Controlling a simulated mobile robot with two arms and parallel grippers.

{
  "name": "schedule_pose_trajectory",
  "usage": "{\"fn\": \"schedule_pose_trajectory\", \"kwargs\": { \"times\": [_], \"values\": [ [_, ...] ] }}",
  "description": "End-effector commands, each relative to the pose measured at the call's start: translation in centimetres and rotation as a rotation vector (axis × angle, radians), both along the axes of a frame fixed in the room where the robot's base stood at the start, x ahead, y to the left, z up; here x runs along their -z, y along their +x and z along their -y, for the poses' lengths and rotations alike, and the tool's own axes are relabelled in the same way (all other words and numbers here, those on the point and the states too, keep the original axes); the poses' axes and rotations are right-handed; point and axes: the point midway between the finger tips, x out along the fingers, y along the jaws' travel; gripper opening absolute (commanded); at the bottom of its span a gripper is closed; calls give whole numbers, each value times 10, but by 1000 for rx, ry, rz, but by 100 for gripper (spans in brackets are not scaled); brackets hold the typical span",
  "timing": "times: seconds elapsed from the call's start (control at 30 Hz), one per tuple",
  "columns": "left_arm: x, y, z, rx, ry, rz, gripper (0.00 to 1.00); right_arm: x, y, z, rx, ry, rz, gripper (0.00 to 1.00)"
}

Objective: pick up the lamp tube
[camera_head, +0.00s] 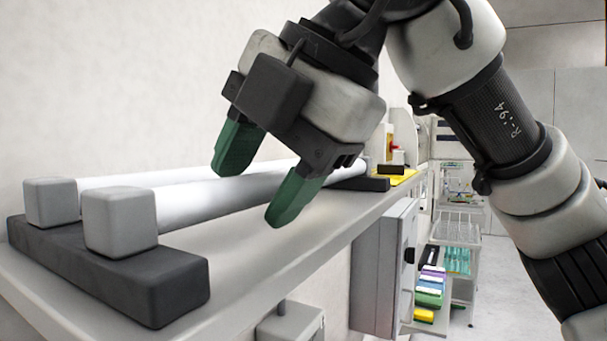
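Two white lamp tubes lie side by side on the shelf, the rear lamp tube (150,179) nearer the wall and the front lamp tube (200,203) nearer the edge. Their near ends meet grey blocks on a dark holder (150,282); their far ends run towards a second dark support (362,183). My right gripper (252,186) points down over the tubes, its two green fingers spread apart. The front tube passes between or just behind the fingers; I cannot tell whether they touch it. My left gripper is not in view.
The shelf (290,240) has a narrow free strip along its front edge. A wall rises close behind the tubes. A grey cabinet (376,270) hangs below the shelf. Racks with coloured boxes (432,285) stand further back.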

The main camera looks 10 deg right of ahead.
Motion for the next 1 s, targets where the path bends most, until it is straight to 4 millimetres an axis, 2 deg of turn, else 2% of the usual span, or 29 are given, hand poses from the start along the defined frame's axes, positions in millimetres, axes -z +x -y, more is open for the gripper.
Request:
{"fn": "schedule_pose_trajectory", "kwargs": {
  "times": [0.03,0.23,0.67,0.83,0.97,1.0],
  "values": [
    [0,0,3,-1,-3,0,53,0,0,0,0,0,0,44],
    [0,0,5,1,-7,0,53,0,0,0,-1,0,0,14],
    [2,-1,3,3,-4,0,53,-4,0,0,-1,0,1,14],
    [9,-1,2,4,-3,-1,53,-19,-1,-1,-1,3,0,14],
    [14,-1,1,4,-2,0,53,-39,-1,-1,-1,3,0,14],
    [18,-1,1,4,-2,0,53,-44,-1,8,3,7,1,14]
  ]
}}
